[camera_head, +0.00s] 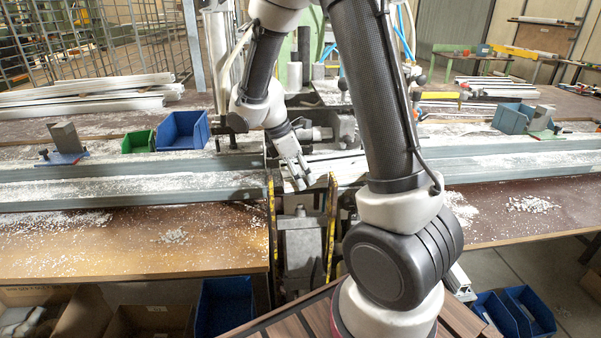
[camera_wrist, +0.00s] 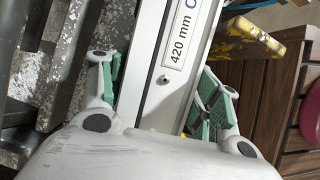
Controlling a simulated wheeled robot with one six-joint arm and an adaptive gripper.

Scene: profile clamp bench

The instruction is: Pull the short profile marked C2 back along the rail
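In the wrist view, a pale profile (camera_wrist: 160,92) runs up between the fingers of my gripper (camera_wrist: 163,85). Its white label (camera_wrist: 184,38) reads "420 mm" and a blue "C"; the rest is cut off by the frame edge. One green-padded finger is on each side of the profile, close to its sides. I cannot tell whether the pads press on it. In the head view, my gripper (camera_head: 297,174) points down at the gap between the left and right rails. The profile is hard to make out there, partly hidden by my arm.
The left rail (camera_head: 130,188) and right rail (camera_head: 520,164) carry white chips. Yellow-black striped edges (camera_head: 331,225) flank the gap. Blue (camera_head: 182,131) and green (camera_head: 138,142) bins stand behind the left rail. The brown bench top (camera_head: 120,250) at front left is mostly free.

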